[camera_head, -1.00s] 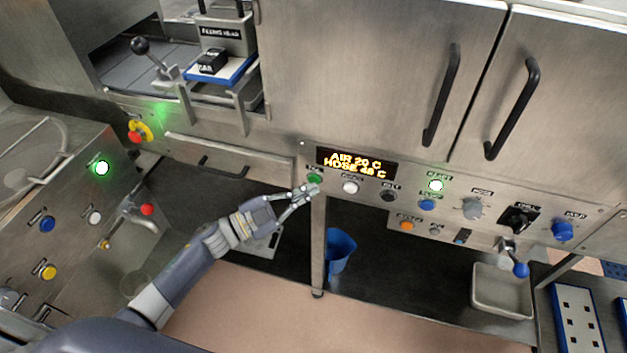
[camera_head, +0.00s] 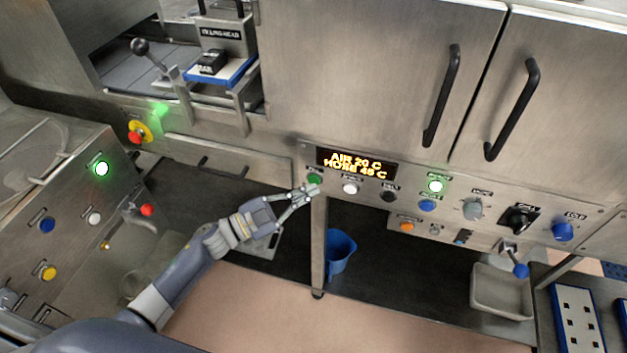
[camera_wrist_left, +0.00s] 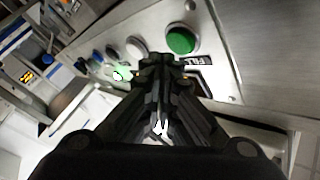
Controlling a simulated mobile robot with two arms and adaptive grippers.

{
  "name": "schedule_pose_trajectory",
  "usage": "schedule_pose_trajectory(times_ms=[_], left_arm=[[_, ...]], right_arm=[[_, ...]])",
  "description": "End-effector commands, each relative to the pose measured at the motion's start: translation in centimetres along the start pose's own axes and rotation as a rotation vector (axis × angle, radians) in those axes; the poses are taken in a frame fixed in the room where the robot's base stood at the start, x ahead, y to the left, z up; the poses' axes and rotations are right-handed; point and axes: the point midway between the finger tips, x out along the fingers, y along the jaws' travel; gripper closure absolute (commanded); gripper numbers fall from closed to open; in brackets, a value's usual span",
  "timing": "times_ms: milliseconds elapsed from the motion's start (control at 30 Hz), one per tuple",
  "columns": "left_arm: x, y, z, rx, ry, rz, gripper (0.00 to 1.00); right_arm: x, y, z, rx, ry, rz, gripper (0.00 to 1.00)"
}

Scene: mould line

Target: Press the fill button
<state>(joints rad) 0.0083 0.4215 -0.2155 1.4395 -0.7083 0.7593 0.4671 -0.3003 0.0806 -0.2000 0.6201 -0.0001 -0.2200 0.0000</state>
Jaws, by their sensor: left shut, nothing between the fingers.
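The fill button is a round green button (camera_head: 314,179) at the left end of the steel control panel, below the display. In the left wrist view the green button (camera_wrist_left: 181,41) stands just beyond my fingertips and a little to the right, beside a partly hidden label that starts "FI". My left gripper (camera_head: 312,189) is just below the button in the head view, fingers together and empty. In the left wrist view the closed fingers (camera_wrist_left: 160,66) fill the middle. A gap seems to show between fingertips and button; I cannot tell its depth. My right gripper is not in view.
A white button (camera_head: 350,187), a black knob (camera_head: 388,195) and a glowing green-white button (camera_head: 436,185) sit to the right. A steel post (camera_head: 318,245) and a blue jug (camera_head: 340,250) stand below the panel.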

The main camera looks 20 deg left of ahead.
Motion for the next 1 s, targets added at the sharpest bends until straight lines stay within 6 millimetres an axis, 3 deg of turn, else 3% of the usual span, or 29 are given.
schedule_pose_trajectory(times_ms=[1000], left_arm=[[0.77, -0.56, 0.56, 0.0, 0.0, 0.0, 1.0]], right_arm=[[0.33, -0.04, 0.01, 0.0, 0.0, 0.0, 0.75]])
